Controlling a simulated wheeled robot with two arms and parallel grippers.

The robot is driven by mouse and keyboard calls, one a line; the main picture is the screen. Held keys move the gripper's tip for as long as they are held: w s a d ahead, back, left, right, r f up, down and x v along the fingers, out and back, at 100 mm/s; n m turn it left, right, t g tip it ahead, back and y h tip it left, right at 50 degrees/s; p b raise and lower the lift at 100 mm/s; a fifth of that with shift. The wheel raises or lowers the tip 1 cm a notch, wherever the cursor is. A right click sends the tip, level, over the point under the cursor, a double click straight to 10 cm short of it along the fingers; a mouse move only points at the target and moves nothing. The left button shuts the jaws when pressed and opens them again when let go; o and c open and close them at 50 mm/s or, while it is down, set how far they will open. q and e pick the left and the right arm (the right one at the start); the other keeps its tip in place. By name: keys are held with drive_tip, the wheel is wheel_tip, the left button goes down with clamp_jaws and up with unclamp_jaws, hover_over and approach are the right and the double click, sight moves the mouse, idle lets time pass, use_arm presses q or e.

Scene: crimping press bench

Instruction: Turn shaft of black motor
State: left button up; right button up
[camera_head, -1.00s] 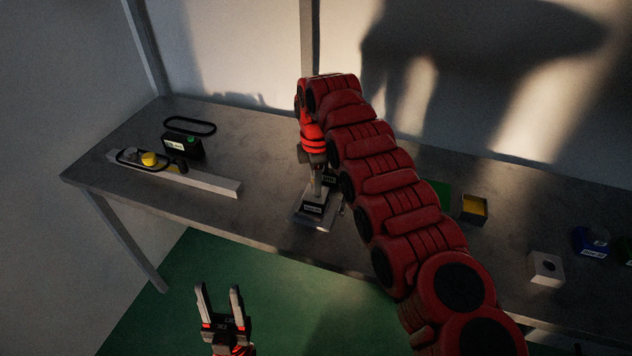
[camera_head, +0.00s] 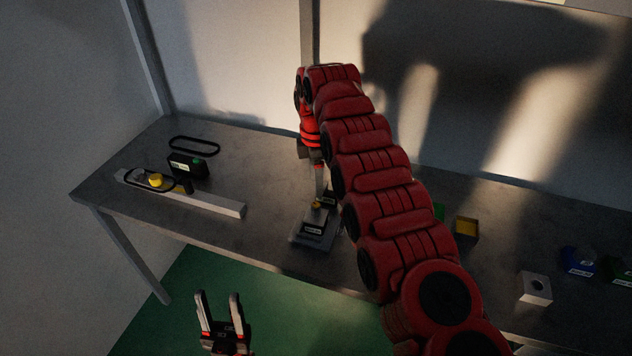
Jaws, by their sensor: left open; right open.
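A black block with a white label (camera_head: 314,226), which looks like the black motor, sits on a grey base plate near the bench's front edge. A small yellow piece (camera_head: 316,205), possibly its shaft, shows on top. My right gripper (camera_head: 320,188) points down just above this piece, its arm covering the area to the right. It is open, though its finger gap is hard to see, and nothing shows held in it. My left gripper (camera_head: 220,298) is open and empty, low in front of the bench, over the green floor.
A yellow-topped box (camera_head: 466,228) and a white block (camera_head: 535,288) lie to the right.

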wheel_tip(320, 180, up, 8)
drive_tip(key=p, duration=0.6)
drive_tip(key=shift+f, duration=0.1)
